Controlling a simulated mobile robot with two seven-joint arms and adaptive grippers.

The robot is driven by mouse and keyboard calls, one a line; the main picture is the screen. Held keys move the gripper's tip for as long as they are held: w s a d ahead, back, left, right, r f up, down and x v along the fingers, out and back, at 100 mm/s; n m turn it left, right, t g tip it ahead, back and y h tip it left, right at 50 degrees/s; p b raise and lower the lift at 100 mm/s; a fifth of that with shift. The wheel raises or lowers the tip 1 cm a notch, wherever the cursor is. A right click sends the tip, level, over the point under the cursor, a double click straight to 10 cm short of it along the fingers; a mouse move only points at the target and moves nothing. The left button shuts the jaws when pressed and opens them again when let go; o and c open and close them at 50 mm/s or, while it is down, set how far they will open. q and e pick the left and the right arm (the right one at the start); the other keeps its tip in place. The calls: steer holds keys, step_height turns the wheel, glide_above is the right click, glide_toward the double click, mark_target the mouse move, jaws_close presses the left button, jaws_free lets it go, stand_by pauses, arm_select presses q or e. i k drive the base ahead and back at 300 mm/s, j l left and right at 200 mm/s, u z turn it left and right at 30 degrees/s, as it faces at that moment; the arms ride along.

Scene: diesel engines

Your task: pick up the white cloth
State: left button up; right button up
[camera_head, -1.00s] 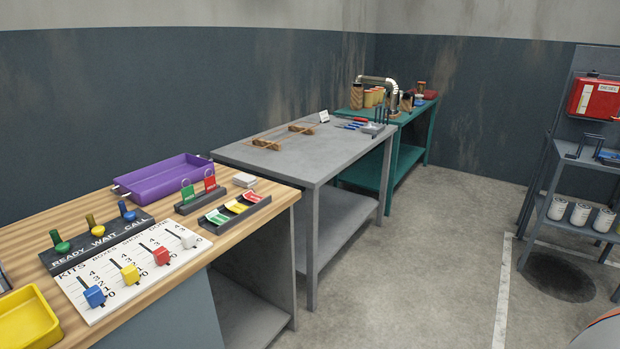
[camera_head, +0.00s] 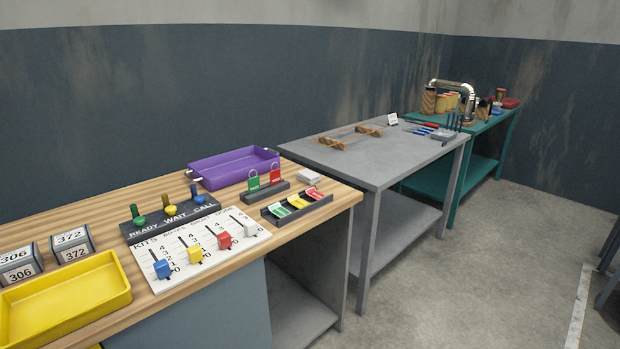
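A small flat white stack (camera_head: 309,176), which may be the folded white cloth, lies on the wooden bench top (camera_head: 340,196) near its far right corner. It is right of the purple tray and behind the dark card holder. It is too small to tell for certain whether it is cloth. Neither of my grippers shows in the head view.
The wooden bench also holds a purple tray (camera_head: 232,168), a yellow tray (camera_head: 62,306), a dark card holder (camera_head: 297,205), a slider board (camera_head: 197,243) and number blocks (camera_head: 72,244). A grey table (camera_head: 378,165) and a green table (camera_head: 485,130) stand beyond. Open floor (camera_head: 480,270) lies at right.

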mark_target(306, 176)
steer(key=z, duration=2.95)
steer(key=u, duration=3)
steer(key=i+l+u, duration=0.2)
steer(key=u, duration=0.2)
steer(key=i+l+u, duration=0.1)
steer(key=l+u, duration=0.15)
steer(key=u, duration=0.2)
